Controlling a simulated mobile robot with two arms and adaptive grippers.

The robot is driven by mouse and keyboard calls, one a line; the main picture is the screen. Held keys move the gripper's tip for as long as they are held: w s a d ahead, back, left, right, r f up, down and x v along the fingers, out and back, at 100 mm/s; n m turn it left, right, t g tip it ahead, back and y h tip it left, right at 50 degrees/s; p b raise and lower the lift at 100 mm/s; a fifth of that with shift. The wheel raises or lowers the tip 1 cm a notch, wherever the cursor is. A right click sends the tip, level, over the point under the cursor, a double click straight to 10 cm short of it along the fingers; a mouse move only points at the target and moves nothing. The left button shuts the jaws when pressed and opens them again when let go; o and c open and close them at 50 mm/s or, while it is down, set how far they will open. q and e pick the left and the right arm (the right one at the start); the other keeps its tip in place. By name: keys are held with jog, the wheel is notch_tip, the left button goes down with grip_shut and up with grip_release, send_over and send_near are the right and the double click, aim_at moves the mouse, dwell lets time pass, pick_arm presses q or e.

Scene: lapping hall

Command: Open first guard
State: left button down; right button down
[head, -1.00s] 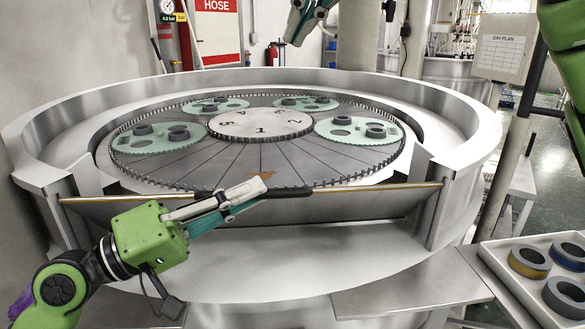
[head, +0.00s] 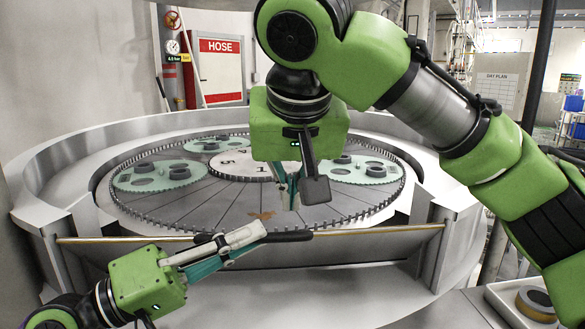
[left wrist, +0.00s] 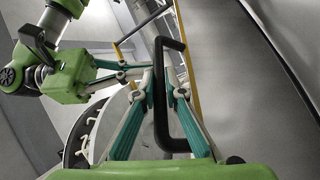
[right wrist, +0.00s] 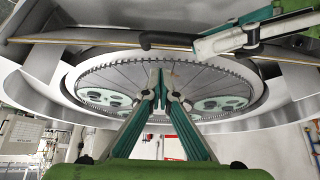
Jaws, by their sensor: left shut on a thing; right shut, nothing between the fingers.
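The guard (head: 370,250) is a grey metal panel with a brass-coloured top edge across the front gap of the round machine rim. It leans, with its face visible in the head view. Its black bar handle (head: 290,236) is at the top middle; the left wrist view shows the handle (left wrist: 162,105) between the fingers. My left gripper (head: 258,232) is shut on this handle. My right gripper (head: 290,203) is shut and empty, pointing down above the toothed plate behind the guard. The right wrist view shows its fingertips (right wrist: 160,82) together, with the handle (right wrist: 165,40) beyond.
The toothed plate (head: 215,205) carries pale green discs with dark rings. The machine's raised rim (head: 80,155) surrounds it. A tray (head: 500,307) with a ring stands at the lower right. My right arm crosses the right side of the head view.

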aim_at(293, 232)
jog(key=shift+s+d+f, duration=0.15)
jog(key=shift+s+f, duration=0.85)
jog(key=shift+s, duration=0.15)
